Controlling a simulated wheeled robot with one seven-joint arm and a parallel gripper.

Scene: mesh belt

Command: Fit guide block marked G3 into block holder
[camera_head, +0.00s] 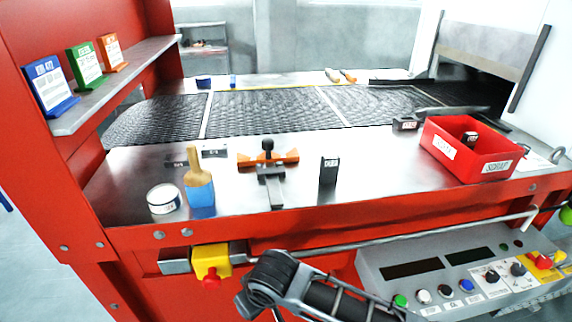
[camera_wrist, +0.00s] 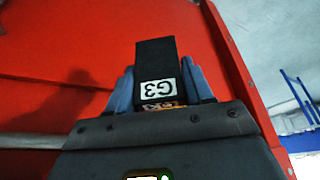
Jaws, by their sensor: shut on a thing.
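In the wrist view, a black guide block (camera_wrist: 156,58) with a white label reading G3 is clamped between the blue-grey fingers of my gripper (camera_wrist: 160,86). The label looks upside down in this view. What appears to be the block holder (camera_head: 270,172), grey metal with orange side parts and a dark knob, sits on the steel table in the head view. My gripper and its block are not seen in the head view, so their distance from the holder cannot be told. Behind the block in the wrist view is a red panel.
On the table stand a dark labelled block (camera_head: 328,170), a brush (camera_head: 198,180), a round tin (camera_head: 163,199) and another dark block (camera_head: 406,122). A red scrap bin (camera_head: 470,165) holds a dark piece. A rail (camera_head: 400,232) and control panel (camera_head: 455,275) are in front.

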